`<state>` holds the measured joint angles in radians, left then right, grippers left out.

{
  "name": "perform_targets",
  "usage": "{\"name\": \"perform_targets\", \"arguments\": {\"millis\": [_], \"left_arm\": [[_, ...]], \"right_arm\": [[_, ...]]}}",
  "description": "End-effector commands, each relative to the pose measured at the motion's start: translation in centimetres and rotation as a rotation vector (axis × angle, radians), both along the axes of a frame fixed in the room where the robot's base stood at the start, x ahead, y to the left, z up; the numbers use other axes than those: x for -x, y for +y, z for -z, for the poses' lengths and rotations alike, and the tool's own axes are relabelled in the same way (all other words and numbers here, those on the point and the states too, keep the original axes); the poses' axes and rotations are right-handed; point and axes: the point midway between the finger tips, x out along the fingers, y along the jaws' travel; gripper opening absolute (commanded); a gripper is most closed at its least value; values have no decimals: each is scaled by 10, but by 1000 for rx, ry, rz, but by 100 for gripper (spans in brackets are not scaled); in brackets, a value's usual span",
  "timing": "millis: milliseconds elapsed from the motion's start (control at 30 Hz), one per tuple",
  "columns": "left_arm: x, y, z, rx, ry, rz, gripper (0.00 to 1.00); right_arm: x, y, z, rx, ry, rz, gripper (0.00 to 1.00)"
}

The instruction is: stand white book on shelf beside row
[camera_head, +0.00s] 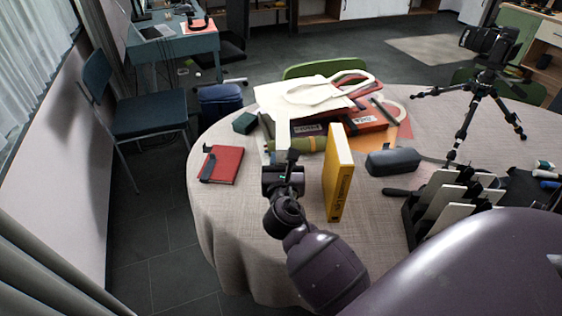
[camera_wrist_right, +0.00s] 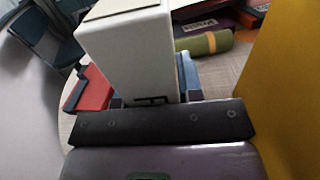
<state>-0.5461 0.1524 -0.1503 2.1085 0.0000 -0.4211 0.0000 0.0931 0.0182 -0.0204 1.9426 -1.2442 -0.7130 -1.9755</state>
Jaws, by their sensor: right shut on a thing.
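My right gripper (camera_head: 284,176) is shut on the white book (camera_head: 283,132) and holds it upright, with its narrow edge towards the head camera. In the right wrist view the white book (camera_wrist_right: 128,52) rises as a pale block between the fingers of the gripper (camera_wrist_right: 152,101). A yellow book (camera_head: 339,172) stands upright just right of the gripper, apart from it, and shows in the wrist view (camera_wrist_right: 290,95). I cannot make out a shelf or a row for certain. My left gripper is out of view.
A black rack (camera_head: 412,222) with several pale upright pieces stands at the right. A red notebook (camera_head: 225,165) lies at the left, a dark case (camera_head: 392,162) beyond the yellow book. A cluttered pile with a green roll (camera_head: 305,145) lies behind. A tripod (camera_head: 472,118) stands at the back right.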

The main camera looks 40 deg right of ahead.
Motion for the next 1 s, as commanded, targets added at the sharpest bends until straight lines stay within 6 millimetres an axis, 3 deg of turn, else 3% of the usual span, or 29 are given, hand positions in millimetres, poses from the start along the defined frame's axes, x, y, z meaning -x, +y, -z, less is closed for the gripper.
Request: {"name": "perform_targets", "arguments": {"millis": [333,367,533,867,1000], "left_arm": [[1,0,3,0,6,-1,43],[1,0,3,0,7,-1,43],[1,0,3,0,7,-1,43],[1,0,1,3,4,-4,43],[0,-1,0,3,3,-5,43]], "right_arm": [[0,0,0,3,-4,0,0],[0,0,2,2,-1,0,35],[0,0,2,1,-2,1,59],[0,0,-2,0,-3,1,59],[12,8,-1,-1,1,1,59]]}}
